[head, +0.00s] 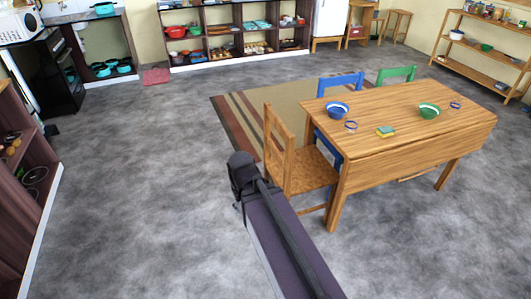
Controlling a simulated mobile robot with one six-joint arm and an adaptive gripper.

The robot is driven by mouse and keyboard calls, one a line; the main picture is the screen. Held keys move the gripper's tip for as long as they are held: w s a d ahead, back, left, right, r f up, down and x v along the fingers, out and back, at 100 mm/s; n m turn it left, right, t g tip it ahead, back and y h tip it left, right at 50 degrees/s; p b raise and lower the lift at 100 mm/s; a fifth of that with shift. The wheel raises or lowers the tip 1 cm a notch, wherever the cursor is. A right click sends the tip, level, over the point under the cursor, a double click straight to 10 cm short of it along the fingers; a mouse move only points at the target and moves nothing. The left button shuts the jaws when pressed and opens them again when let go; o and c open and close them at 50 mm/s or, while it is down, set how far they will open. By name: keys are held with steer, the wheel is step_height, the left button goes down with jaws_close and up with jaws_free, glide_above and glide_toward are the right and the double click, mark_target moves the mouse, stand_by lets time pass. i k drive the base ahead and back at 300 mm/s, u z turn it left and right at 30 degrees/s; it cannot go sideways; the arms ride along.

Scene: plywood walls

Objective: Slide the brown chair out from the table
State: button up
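The brown wooden chair (308,172) stands upright at the left end of the wooden table (400,125). Its slatted back faces left, and the right part of its seat reaches in by the table's end, close to a table leg. My dark arm rises from the bottom of the head view and ends in a black joint just left of the chair. The arm covers part of the chair's lower left side. I cannot make out gripper fingers, nor whether my arm touches the chair.
A blue chair (340,82) and a green chair (397,73) stand at the table's far side. A blue bowl (337,109), a green bowl (429,110) and a sponge (386,131) are on the table. A striped rug (235,120) lies behind the brown chair. Grey floor to the left is clear.

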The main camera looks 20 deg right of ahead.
mark_target(300, 170)
steer(key=u, duration=0.15)
steer(key=i, duration=0.9)
steer(key=z, duration=0.3)
